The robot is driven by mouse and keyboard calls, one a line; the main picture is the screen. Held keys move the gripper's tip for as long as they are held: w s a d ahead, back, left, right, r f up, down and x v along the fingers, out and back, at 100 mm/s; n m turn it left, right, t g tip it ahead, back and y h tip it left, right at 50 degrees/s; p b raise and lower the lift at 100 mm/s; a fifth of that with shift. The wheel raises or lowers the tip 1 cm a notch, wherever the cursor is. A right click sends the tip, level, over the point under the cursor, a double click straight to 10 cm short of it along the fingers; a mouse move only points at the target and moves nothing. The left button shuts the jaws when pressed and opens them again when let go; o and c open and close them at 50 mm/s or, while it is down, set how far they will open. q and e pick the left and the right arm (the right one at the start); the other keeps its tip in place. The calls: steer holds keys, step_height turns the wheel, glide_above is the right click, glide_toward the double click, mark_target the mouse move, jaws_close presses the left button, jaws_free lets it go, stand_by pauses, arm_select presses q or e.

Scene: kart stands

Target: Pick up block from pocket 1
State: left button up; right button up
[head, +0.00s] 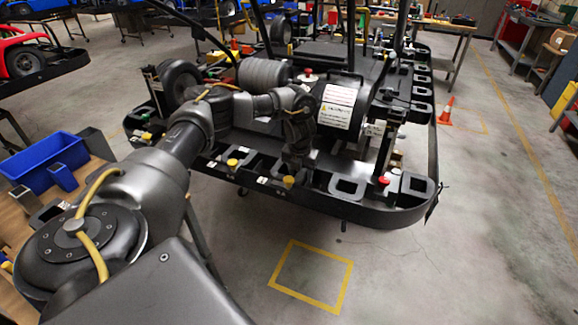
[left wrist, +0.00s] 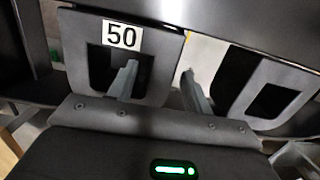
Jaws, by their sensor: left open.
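My left gripper (head: 297,168) reaches down over the near edge of the kart in the head view. In the left wrist view the left gripper (left wrist: 158,86) is open, its two grey fingers apart with no block seen between them. One finger lies over the dark opening of a pocket frame labelled 50 (left wrist: 122,36). The other finger is in the gap beside a second pocket frame (left wrist: 268,85). No label reading 1 is legible, so I cannot tell which pocket is pocket 1. I cannot make out the block. My right gripper is out of view.
The kart (head: 385,220) has several black pockets along its rim, with small yellow and red pieces nearby. A blue bin (head: 45,163) stands on a wooden table at left. An orange cone (head: 446,112) stands at right. The floor in front, with a yellow square (head: 312,275), is clear.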

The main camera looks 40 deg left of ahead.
arm_select(q)
steer(key=shift+f, duration=0.35)
steer(key=shift+c, duration=0.4)
jaws_close()
steer(key=shift+w+r, duration=0.1)
stand_by(0.7)
